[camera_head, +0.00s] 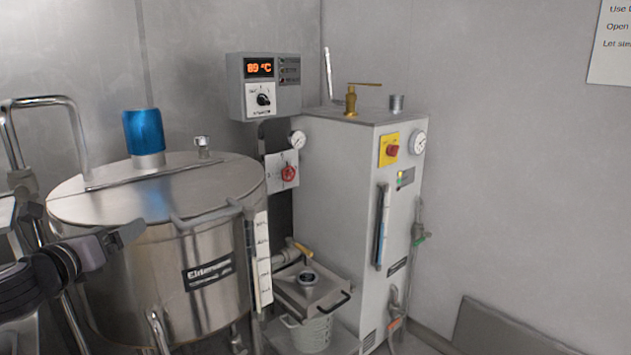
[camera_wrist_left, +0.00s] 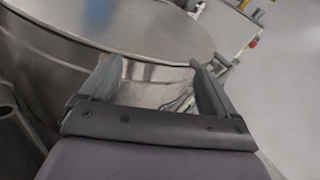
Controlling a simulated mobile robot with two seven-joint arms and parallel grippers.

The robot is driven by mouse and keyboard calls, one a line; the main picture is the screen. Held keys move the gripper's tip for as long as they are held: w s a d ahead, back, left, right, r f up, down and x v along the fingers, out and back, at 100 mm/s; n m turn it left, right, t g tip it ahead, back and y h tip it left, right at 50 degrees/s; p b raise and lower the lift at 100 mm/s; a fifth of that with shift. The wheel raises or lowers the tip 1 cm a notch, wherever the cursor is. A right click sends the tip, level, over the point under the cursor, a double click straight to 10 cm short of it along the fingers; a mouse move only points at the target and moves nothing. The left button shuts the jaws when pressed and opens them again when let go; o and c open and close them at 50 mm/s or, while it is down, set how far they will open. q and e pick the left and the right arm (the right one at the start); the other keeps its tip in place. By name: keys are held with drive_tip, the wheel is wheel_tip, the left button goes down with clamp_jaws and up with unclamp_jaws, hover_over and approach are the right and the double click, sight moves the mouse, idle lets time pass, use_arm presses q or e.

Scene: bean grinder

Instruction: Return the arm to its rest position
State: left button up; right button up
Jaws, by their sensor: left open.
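My left arm comes in from the left edge in the head view. Its gripper (camera_head: 122,236) is in front of the left side of a large steel vat (camera_head: 205,260). In the left wrist view my left gripper (camera_wrist_left: 153,64) is open, with two grey fingers apart and nothing held between them. The vat's curved wall (camera_wrist_left: 60,75) lies behind and beyond the fingers there. I cannot tell whether the fingers touch the vat. My right gripper is in neither view.
The vat has a flat lid with a blue motor cap (camera_head: 144,131). A grey boiler cabinet (camera_head: 340,190) stands to the right, with a control box (camera_head: 264,85) reading 89 °C. A grey bucket (camera_head: 310,332) is below a small tray (camera_head: 311,291). Open floor shows at the wrist view's right.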

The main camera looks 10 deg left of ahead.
use_arm(q)
drive_tip(key=s+d+f+n+g+h+p, duration=0.1)
drive_tip(key=s+d+f+n+g+h, duration=0.15)
drive_tip(key=d+f+n, duration=0.55)
drive_tip(key=s+d+f+n+g+h+p, duration=0.1)
drive_tip(key=s+d+f+n, duration=0.3)
drive_tip(key=f, duration=0.7)
drive_tip(key=s+d+f+n+g+p, duration=0.1)
drive_tip(key=s+d+f+n, duration=0.5)
drive_tip(key=s+n, duration=0.3)
drive_tip(key=s+d+f+n+g+p, duration=0.1)
drive_tip(key=s+d+f+n+g, duration=0.1)
drive_tip(key=s+d+f+n, duration=0.4)
drive_tip(key=s+f+n, duration=0.2)
drive_tip(key=s+n, duration=0.1)
drive_tip(key=shift+s+d+n+y, duration=0.15)
drive_tip(key=shift+s+n+y, duration=0.05)
drive_tip(key=shift+n+y, duration=0.15)
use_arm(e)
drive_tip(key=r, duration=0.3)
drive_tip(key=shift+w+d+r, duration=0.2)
